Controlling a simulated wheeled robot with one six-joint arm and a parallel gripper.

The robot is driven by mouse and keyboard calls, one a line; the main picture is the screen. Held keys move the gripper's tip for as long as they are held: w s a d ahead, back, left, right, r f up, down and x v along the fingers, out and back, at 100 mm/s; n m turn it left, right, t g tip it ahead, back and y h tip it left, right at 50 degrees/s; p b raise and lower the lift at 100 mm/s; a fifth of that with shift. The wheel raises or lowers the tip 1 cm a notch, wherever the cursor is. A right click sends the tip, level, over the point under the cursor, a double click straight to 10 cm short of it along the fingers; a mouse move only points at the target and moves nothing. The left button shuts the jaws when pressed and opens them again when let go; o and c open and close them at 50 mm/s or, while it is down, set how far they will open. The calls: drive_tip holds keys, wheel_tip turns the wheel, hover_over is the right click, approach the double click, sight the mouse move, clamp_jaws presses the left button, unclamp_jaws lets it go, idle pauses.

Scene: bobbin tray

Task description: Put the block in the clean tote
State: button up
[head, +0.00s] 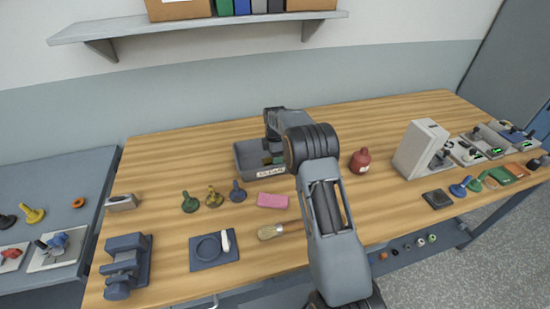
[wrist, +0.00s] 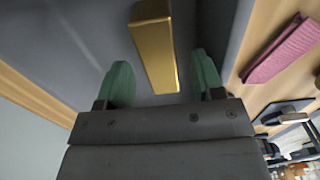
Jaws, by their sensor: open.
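The clean tote (head: 243,168) is a grey open bin with a label on its front, near the middle of the bench. My gripper (head: 272,157) reaches down into it. In the wrist view my gripper (wrist: 164,82) is open, with one green fingertip on each side. A gold-yellow block (wrist: 154,45) shows inside the grey tote (wrist: 70,50), its near end between the fingers. I see gaps between the block and both fingers. In the head view my arm and gripper largely hide the block.
A pink pad (head: 273,200) and a brush (head: 270,232) lie in front of the tote. Green, gold and blue knobbed pieces (head: 214,197) stand to the left. A red bottle (head: 360,161) stands to the right. A shelf (head: 200,25) hangs on the wall behind.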

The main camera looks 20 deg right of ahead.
drive_tip(key=s+a+r+m+t+b, duration=0.1)
drive_tip(key=s+r+m, duration=0.15)
drive_tip(key=r, duration=0.65)
drive_tip(key=s+r+m, duration=0.2)
drive_tip(key=s+r, duration=0.2)
drive_tip(key=r, duration=0.5)
drive_tip(key=s+a+r+m+t, duration=0.1)
drive_tip(key=s+r+m, duration=0.35)
drive_tip(key=s, duration=0.55)
drive_tip(key=s+f+m+t, duration=0.1)
drive_tip(key=s+m, duration=0.3)
drive_tip(key=s, duration=0.4)
drive_tip(key=s+a+f+m+t, duration=0.1)
drive_tip(key=s+f+m, duration=0.3)
drive_tip(key=s, duration=0.5)
drive_tip(key=shift+a+m, duration=0.15)
drive_tip(key=shift+m, duration=0.35)
drive_tip(key=shift+s, duration=0.1)
